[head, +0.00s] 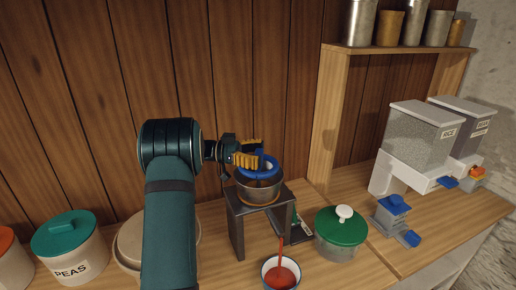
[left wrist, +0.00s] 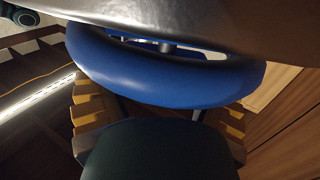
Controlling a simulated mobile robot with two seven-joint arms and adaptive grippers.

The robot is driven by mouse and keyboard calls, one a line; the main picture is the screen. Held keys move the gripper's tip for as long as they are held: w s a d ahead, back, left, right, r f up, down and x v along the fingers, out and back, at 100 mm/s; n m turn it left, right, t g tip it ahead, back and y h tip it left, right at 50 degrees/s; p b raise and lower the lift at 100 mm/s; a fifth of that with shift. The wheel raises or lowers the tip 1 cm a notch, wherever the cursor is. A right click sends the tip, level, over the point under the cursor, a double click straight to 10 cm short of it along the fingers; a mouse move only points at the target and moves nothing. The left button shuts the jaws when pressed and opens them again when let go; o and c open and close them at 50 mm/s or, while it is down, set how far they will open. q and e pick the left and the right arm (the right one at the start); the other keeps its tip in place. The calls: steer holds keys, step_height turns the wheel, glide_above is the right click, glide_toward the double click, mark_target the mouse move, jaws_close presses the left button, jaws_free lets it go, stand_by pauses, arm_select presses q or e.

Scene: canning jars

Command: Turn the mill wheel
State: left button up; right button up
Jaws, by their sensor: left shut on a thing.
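The mill wheel (head: 266,161) is a blue ring on top of a round metal mill pot (head: 262,187). The pot sits in a dark metal stand (head: 237,228) on the counter. My left gripper (head: 249,158), with yellow fingers, is shut on the ring's left side. In the left wrist view the blue mill wheel (left wrist: 165,82) lies between the yellow fingers of my left gripper (left wrist: 160,110). A red stream runs down below the mill into a bowl of red sauce (head: 281,274). My right gripper is out of view.
A green-lidded pot (head: 340,236) stands right of the mill. A teal-lidded peas canister (head: 70,247) is at the left, and a round beige container (head: 131,240) sits partly behind my arm. Dispensers (head: 418,138) stand right. A wooden wall (head: 120,70) is close behind.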

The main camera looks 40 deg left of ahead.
arm_select(q)
steer(key=shift+m+g+h+p, duration=1)
steer(key=shift+m+g, duration=0.4)
steer(key=shift+g, duration=0.6)
steer(key=shift+f+g, duration=0.1)
steer(key=shift+g, duration=0.2)
steer(key=o, duration=1)
steer(key=shift+o, duration=0.6)
steer(key=shift+w+d, duration=0.1)
steer(key=shift+d, duration=0.05)
steer(key=v, duration=1.2)
